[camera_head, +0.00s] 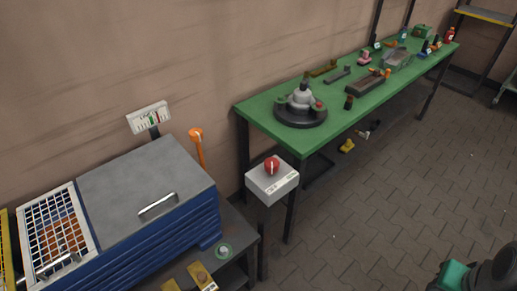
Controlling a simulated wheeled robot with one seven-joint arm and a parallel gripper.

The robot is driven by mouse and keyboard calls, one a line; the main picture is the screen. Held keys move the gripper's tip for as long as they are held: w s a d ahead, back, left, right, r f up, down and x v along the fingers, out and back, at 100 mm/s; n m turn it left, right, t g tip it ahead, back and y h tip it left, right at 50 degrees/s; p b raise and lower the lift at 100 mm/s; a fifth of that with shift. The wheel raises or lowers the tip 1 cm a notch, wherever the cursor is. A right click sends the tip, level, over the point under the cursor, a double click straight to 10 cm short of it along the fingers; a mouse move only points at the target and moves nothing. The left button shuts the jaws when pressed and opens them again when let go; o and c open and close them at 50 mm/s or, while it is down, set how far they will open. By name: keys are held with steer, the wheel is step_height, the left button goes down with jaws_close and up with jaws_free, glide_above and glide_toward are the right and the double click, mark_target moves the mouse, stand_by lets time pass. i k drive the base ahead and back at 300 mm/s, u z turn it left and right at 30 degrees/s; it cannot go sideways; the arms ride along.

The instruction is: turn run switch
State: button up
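The switch is a red round knob (272,165) with a pale bar across it, on top of a light grey box (272,184). The box stands on a dark post in front of the near end of the green table. Small markings on the box's front face are too small to read. The fingers of my gripper do not show in this view. Nothing touches the knob.
A blue cabinet (150,235) with a grey lid and white grid stands at the left. The green table (262,112) holds several parts. Paved floor (400,180) at the right is mostly clear.

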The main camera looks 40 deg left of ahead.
mark_target(271, 164)
steer(key=u, duration=0.8)
steer(key=i, duration=0.8)
steer(key=u, duration=1.1)
steer(key=i, duration=0.25)
steer(key=u, duration=0.15)
